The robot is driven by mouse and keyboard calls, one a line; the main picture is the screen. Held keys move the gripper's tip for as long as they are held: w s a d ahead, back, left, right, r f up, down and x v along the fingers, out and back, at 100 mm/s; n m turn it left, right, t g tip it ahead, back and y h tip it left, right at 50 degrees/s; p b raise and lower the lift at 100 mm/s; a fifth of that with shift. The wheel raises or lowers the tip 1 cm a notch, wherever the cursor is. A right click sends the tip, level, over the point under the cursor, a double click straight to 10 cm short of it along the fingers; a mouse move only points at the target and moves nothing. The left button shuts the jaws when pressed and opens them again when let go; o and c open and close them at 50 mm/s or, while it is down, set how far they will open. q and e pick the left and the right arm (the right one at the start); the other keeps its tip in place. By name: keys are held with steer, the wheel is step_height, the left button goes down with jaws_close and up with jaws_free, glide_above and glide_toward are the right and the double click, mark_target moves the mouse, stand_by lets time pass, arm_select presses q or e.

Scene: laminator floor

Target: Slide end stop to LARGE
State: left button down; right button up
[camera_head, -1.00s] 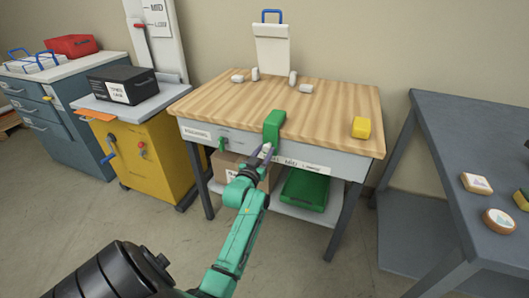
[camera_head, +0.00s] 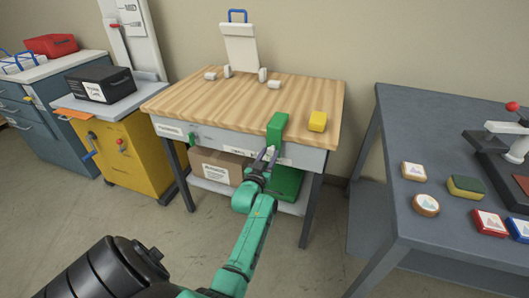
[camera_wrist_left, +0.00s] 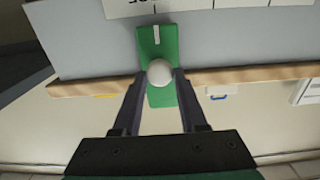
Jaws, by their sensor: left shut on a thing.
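The end stop (camera_head: 277,128) is a green block over the front edge of the wooden-topped table (camera_head: 215,95), right of the middle of that edge. In the left wrist view its green front plate (camera_wrist_left: 158,45) carries a white line and a round white knob (camera_wrist_left: 159,72). My left gripper (camera_head: 270,157) is shut on the knob, with one finger on each side; it also shows in the left wrist view (camera_wrist_left: 160,77). A white scale strip runs along the table front; its words near the stop are partly hidden and I cannot read them. My right gripper is not in view.
A yellow block (camera_head: 317,121) lies on the tabletop just right of the end stop. A cardboard box (camera_head: 218,166) and a green bin (camera_head: 287,183) are on the shelf below. A grey table (camera_head: 440,130) with several stamps stands at the right.

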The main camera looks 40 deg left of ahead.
arm_select(q)
steer(key=shift+w+d, duration=0.1)
steer(key=shift+d, duration=0.1)
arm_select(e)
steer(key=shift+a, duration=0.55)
arm_select(q)
steer(key=shift+c, duration=2.3)
jaws_free()
steer(key=shift+d, duration=0.1)
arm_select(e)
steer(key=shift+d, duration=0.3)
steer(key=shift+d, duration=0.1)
arm_select(q)
steer(key=shift+s+r+p, duration=0.1)
steer(key=shift+s+p, duration=0.3)
steer(key=shift+p, duration=0.15)
steer(key=p+v, duration=0.8)
steer(key=v, duration=0.5)
steer(key=shift+s+d, duration=0.3)
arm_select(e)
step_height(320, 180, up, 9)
